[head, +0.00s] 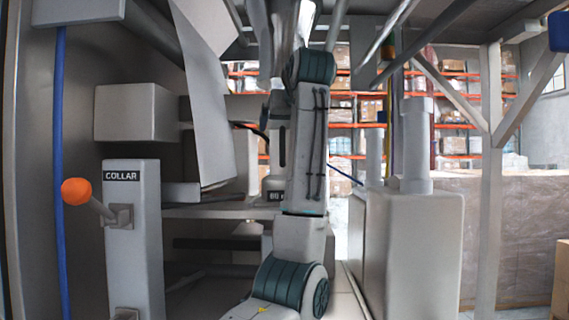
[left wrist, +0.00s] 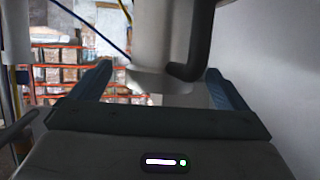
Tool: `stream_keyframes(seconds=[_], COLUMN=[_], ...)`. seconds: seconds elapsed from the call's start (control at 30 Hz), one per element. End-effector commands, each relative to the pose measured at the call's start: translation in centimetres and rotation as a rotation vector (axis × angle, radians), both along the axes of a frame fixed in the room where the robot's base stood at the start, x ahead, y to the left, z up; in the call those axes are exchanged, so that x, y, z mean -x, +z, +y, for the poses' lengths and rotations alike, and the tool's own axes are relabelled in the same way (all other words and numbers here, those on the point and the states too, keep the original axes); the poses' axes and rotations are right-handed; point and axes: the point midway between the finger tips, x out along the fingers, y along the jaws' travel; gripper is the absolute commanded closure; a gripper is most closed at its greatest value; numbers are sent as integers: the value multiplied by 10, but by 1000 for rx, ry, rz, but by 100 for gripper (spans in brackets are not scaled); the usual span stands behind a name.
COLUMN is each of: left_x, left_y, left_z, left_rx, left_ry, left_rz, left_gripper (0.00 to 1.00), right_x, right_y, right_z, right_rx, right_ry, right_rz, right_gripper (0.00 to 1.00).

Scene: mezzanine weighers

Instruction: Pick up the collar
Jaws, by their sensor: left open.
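A grey post (head: 133,245) at the left of the head view bears a plate (head: 122,176) reading COLLAR. A lever with an orange knob (head: 76,191) sticks out of it. I cannot tell for sure which thing is the collar itself. In the left wrist view, my left gripper (left wrist: 158,70) is open, its blue fingers spread apart. A pale cylindrical part (left wrist: 153,35) with a wider lower end and a dark bent bar (left wrist: 196,45) show beyond and between the fingers. Contact cannot be told. In the head view my left arm hides most of its gripper. My right gripper is out of view.
A pale box (head: 138,112) juts out above the post. A hanging grey panel (head: 205,95) is left of my arm. A grey cabinet with a column (head: 410,240) stands to the right. Racks with orange beams (head: 455,110) are far behind. A plain wall (left wrist: 275,80) is close at the wrist's right.

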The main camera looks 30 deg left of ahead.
Motion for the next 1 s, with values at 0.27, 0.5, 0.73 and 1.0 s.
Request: stream_keyframes(seconds=[0.27,0.5,0.73,1.0], left_x=[-8,-8,-8,-8], left_y=[-6,-6,-6,-4], left_z=[9,9,9,9], left_rx=[0,0,0,-1], left_ry=[0,0,0,0], left_rz=[0,0,0,-1], left_gripper=[4,42,87,88], right_x=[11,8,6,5], right_y=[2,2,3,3], right_z=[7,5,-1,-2], right_rx=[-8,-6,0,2], right_ry=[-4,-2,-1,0], right_rz=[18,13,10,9], right_gripper=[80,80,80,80])
